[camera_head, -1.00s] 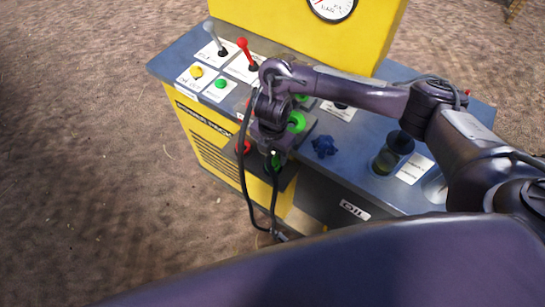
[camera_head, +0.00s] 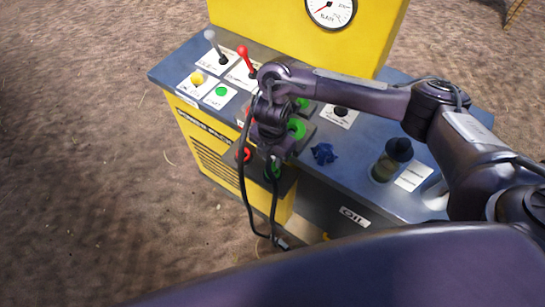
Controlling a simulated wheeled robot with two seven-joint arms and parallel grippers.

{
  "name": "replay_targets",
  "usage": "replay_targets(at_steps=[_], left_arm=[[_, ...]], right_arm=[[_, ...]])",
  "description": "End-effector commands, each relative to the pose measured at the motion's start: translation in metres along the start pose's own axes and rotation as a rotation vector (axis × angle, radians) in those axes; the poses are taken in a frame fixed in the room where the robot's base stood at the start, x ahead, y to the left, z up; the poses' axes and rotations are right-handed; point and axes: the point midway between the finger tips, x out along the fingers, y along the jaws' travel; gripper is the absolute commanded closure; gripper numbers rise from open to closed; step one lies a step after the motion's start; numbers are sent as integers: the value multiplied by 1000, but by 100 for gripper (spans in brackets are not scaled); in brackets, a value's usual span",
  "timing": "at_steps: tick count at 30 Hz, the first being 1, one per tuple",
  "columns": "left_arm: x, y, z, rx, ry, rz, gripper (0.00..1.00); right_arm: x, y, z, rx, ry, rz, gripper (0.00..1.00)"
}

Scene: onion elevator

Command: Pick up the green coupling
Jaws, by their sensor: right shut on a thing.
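The green coupling (camera_head: 275,170) shows at the front edge of the machine, just under the tip of my right gripper (camera_head: 271,155). My right gripper points down and is shut on the green coupling; its fingers hide part of it. A black hose hangs down below the coupling in a loop. My left gripper is not in view.
The yellow and blue-grey machine (camera_head: 225,150) carries a red lever (camera_head: 243,56), a grey lever (camera_head: 211,38), a blue knob (camera_head: 323,153), a dark oil cap (camera_head: 398,148) and a gauge (camera_head: 331,8). A red coupling (camera_head: 243,155) sits left of the gripper. Bare ground lies left.

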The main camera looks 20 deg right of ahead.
Motion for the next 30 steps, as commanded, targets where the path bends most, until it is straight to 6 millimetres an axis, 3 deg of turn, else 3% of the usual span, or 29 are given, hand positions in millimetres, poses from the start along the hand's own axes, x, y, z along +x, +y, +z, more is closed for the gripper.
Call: replay_targets(at_steps=[9,18,24,30], left_arm=[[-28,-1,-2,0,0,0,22],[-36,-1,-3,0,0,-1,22],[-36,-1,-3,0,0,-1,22],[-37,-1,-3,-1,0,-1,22]], right_arm=[[-81,2,3,-3,-9,7,100],[-153,1,2,-1,-6,4,100],[-178,1,1,0,-3,2,100],[-186,0,0,1,-2,0,100]])
